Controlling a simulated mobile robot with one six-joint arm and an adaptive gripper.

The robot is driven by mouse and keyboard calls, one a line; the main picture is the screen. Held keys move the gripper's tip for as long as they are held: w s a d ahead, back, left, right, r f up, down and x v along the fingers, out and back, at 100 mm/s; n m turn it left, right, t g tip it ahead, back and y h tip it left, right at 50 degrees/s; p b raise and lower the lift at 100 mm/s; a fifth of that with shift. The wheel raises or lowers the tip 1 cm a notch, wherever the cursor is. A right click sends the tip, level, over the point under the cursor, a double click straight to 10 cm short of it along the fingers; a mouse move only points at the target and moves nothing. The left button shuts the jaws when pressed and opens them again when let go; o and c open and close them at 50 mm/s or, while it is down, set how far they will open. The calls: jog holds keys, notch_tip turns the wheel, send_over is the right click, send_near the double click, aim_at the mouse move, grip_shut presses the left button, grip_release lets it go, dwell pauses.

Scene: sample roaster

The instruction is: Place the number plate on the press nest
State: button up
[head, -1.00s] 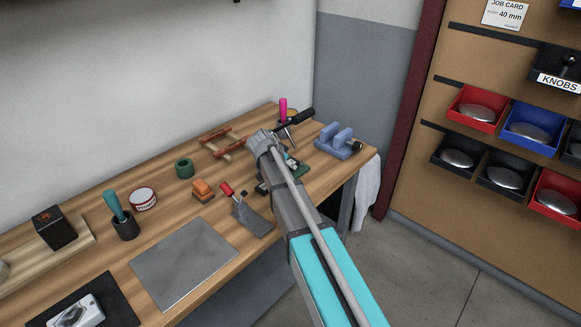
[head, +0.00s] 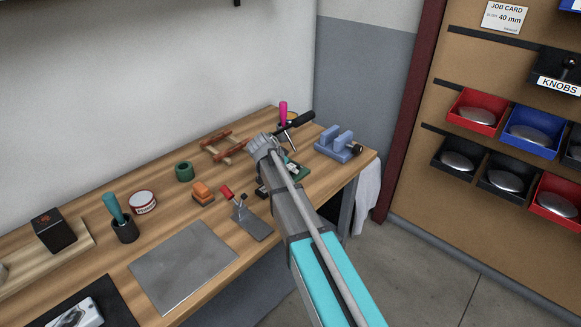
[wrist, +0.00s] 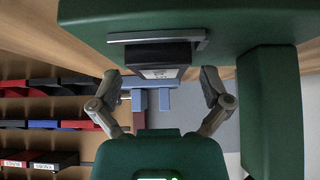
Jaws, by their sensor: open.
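A green press (head: 300,172) stands near the far right of the bench, largely hidden behind my arm in the head view. In the upside-down wrist view its green body (wrist: 235,22) fills the top, with a grey bar (wrist: 150,37) and a dark block (wrist: 150,54), which seems to be the nest. A small pale, marked face (wrist: 160,73), possibly the number plate, shows at the block's edge. My gripper (wrist: 161,82) is open. Its fingers are apart on either side of that face, with visible gaps. Whether the plate rests on the nest is unclear. The head view hides the fingers.
A blue vise (head: 338,145) stands right of the press, near the bench corner. A red-handled tool on a grey stand (head: 250,220) and an orange block (head: 203,193) lie left of my arm. Bins (head: 535,130) hang at right.

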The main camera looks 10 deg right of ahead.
jog(key=shift+r, duration=0.2)
jog(key=shift+p+v, duration=1.15)
jog(key=p+v, duration=0.7)
jog(key=v, duration=0.2)
jog(key=shift+a+r, duration=0.15)
jog(key=shift+r, duration=0.05)
jog(key=shift+s, duration=0.15)
jog(key=shift+s, duration=0.1)
jog(key=s+d+f+n+g+y, duration=0.2)
jog(key=s+n, duration=0.3)
jog(key=s, duration=0.7)
jog(key=s+d+f+n+g+y, duration=0.2)
jog(key=s+d+n+y, duration=0.2)
jog(key=s, duration=0.8)
jog(key=shift+s+d+n, duration=0.4)
jog(key=shift+d+n, duration=0.1)
jog(key=shift+n, duration=0.4)
